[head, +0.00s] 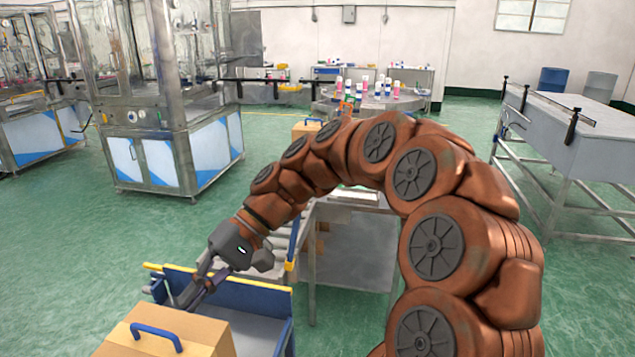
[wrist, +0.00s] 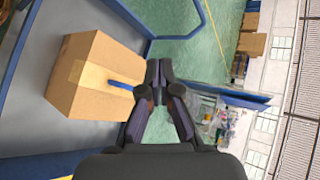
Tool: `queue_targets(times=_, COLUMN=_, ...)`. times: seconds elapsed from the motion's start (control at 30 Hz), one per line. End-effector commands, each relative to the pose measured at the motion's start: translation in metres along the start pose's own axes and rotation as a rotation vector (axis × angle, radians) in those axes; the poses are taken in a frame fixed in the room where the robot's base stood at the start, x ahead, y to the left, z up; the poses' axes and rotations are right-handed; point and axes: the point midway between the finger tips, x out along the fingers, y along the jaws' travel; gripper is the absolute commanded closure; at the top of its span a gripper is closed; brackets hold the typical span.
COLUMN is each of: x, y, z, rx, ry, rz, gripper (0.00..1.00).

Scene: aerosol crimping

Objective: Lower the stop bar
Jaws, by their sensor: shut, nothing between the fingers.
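A blue bar-like panel (head: 250,297) with a yellow strip along part of its top edge stands across the end of the roller conveyor; I take it for the stop bar, and it looks raised. My gripper (head: 187,297) is at this panel's left part, pointing down, and hides some of it. I cannot tell whether it touches the panel. In the wrist view my gripper (wrist: 158,72) has its fingertips together with nothing between them. A blue panel (wrist: 235,95), likely the same one, shows to the right of the fingers there.
A cardboard box (head: 200,332) with a blue handle (head: 155,334) is close to my gripper; the box (wrist: 90,85) lies left of the fingers in the wrist view, on a grey surface with blue edges. A grey table (head: 590,140) stands at right. Green floor is open at left.

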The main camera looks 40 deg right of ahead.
Motion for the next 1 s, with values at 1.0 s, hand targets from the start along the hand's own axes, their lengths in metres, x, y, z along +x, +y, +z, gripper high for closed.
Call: queue_targets(times=1.0, x=-0.321, y=0.171, z=-0.14, rx=0.005, ry=0.647, rz=-0.764, gripper=1.0)
